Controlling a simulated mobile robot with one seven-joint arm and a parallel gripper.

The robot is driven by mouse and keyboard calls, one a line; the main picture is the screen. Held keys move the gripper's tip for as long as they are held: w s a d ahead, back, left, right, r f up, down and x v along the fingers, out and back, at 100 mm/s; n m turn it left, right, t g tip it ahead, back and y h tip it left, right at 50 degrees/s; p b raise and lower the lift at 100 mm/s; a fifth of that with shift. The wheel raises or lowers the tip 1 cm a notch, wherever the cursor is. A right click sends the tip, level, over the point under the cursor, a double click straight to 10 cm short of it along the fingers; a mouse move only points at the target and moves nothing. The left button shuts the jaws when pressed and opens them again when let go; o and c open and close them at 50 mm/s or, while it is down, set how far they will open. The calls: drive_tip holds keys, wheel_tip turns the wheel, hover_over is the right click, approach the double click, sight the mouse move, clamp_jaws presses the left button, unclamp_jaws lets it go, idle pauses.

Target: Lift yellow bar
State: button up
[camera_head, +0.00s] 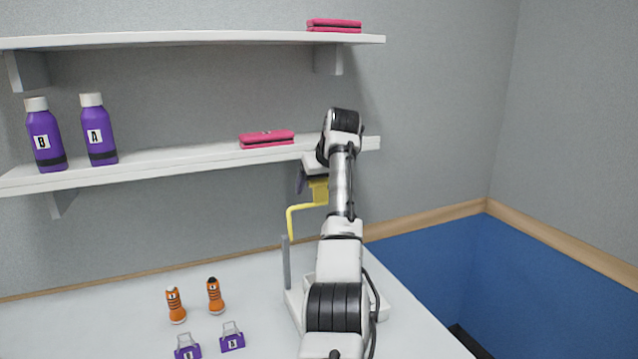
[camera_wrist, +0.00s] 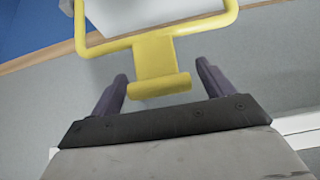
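The yellow bar (camera_head: 291,217) is a bent yellow frame on a white base with a grey upright post (camera_head: 286,262) on the table, partly hidden behind my arm. In the wrist view the yellow bar (camera_wrist: 153,52) spans the top, and its flat tab with a rolled end (camera_wrist: 160,87) hangs toward my gripper. My gripper (camera_wrist: 161,84) is open, with one dark finger on each side of the tab and visible gaps to both. In the head view my gripper (camera_head: 305,181) is at the top of the bar, mostly hidden by my wrist.
Two wall shelves hold purple bottles (camera_head: 98,130) and pink folded cloths (camera_head: 267,139); my wrist is close to the lower shelf (camera_head: 190,158). The table's left part is clear.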

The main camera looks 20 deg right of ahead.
drive_tip(key=shift+s+r, duration=0.1)
drive_tip(key=shift+r, duration=0.15)
drive_tip(key=b+v, duration=0.3)
drive_tip(key=v, duration=1)
drive_tip(key=shift+s, duration=0.2)
drive_tip(key=shift+r, duration=0.15)
